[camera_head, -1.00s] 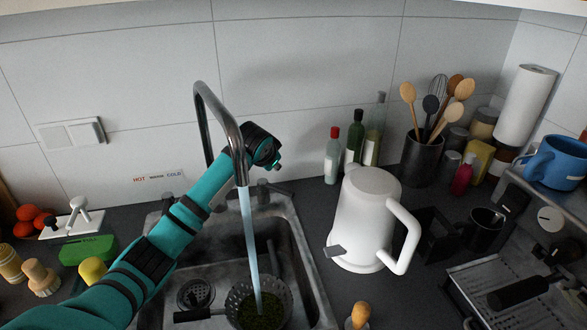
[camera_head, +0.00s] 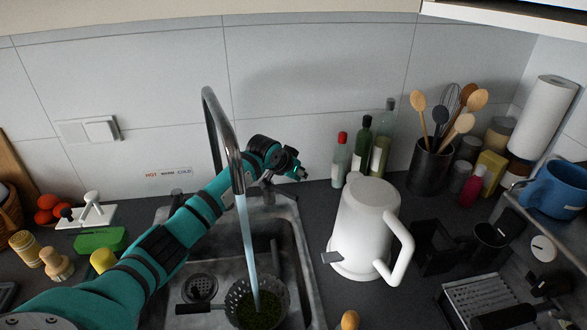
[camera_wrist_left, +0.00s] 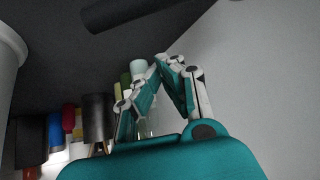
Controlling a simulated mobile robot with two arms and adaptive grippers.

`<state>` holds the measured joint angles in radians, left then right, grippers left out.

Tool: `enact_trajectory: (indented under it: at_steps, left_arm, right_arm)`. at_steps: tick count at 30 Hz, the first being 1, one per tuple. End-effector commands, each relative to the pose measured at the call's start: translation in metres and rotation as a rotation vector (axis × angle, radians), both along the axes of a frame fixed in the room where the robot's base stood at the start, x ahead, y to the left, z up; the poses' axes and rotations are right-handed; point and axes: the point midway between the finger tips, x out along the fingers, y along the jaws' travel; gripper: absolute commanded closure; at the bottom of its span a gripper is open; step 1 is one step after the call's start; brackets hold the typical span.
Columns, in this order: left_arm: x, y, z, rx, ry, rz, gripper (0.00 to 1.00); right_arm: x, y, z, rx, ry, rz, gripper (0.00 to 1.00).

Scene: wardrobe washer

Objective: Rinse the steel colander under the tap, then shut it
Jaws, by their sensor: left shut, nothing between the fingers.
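The steel colander (camera_head: 238,291) sits in the sink (camera_head: 298,262) at the bottom of the head view, with green contents in it. Its dark handle points left. The tall chrome tap (camera_head: 222,120) arches over the sink, and a stream of water (camera_head: 248,245) runs from it into the colander. My left arm reaches up across the sink, passing behind the spout. My left gripper (camera_head: 302,173) is right of the tap near the back wall. Its fingertips (camera_wrist_left: 166,62) meet in the left wrist view, shut and empty. My right gripper is not in view.
A white kettle (camera_head: 365,225) stands right of the sink. Behind it are several bottles (camera_head: 380,155) and a utensil pot (camera_head: 430,165). A HOT/WARM/COLD label (camera_head: 168,173) is on the wall.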

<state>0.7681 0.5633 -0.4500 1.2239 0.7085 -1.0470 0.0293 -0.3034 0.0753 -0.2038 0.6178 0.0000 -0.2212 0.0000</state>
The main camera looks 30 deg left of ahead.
Motion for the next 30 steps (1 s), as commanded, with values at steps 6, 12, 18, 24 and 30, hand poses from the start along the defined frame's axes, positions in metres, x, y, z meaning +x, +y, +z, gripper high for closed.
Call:
enact_trajectory:
  at_steps: [6,12,18,24,30]
  left_arm:
    - [-0.019,0.003,-0.006,0.004,0.002,-0.001,1.0]
    - [-0.033,0.005,-0.01,0.002,0.002,0.0,1.0]
    - [-0.037,0.005,-0.012,0.002,0.001,0.0,1.0]
    - [-0.036,0.005,-0.012,0.002,0.001,0.0,1.0]
    - [-0.042,0.005,-0.008,0.002,0.004,0.0,1.0]
  right_arm:
    - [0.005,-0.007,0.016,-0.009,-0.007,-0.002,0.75]
    - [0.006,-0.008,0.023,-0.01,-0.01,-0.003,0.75]
    - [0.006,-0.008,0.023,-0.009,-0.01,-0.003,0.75]
    - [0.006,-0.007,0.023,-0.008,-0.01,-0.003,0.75]
    - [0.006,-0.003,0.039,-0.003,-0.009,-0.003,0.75]
